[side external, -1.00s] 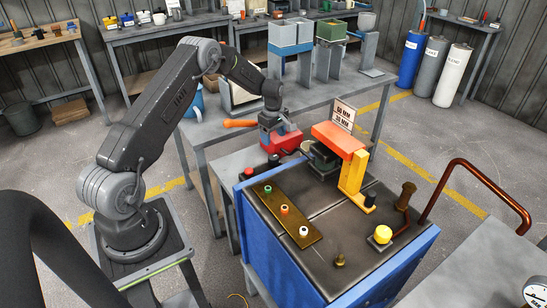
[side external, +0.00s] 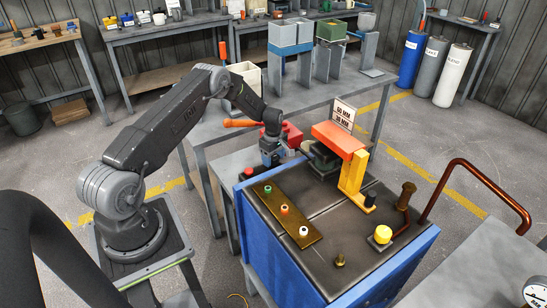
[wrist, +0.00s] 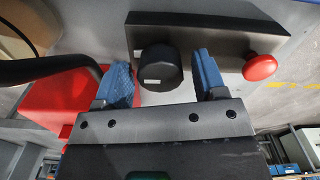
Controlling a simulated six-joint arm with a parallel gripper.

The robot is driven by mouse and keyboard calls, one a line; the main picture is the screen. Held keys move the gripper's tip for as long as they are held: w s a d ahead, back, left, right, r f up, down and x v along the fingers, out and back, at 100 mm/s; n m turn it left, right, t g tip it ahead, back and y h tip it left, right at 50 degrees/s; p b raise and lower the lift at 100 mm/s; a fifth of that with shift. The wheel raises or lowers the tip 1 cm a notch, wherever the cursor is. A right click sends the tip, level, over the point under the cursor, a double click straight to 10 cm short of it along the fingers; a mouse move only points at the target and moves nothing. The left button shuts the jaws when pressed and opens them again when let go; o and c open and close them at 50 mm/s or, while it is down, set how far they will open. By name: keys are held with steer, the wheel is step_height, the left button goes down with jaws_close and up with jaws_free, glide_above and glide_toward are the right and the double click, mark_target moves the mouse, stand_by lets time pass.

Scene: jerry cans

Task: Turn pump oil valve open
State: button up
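A round black knob (wrist: 158,68) with a small white mark is on a dark panel (wrist: 195,35) in the wrist view; I take it as the valve, but no label shows. My gripper (wrist: 162,82) is open, its two blue fingers on either side of the knob, with small gaps showing. I cannot tell how deep they reach around it. In the side view my gripper (side external: 272,165) is low at the blue bench's back left corner and hides the knob.
A red button (wrist: 260,67) is on the same panel, right of my right finger; it also shows in the side view (side external: 248,172). A red block (wrist: 65,105) is left of the fingers.

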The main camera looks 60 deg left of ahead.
steer(key=c, duration=0.8)
steer(key=shift+m, duration=0.4)
steer(key=m, duration=1.3)
steer(key=shift+m, duration=2)
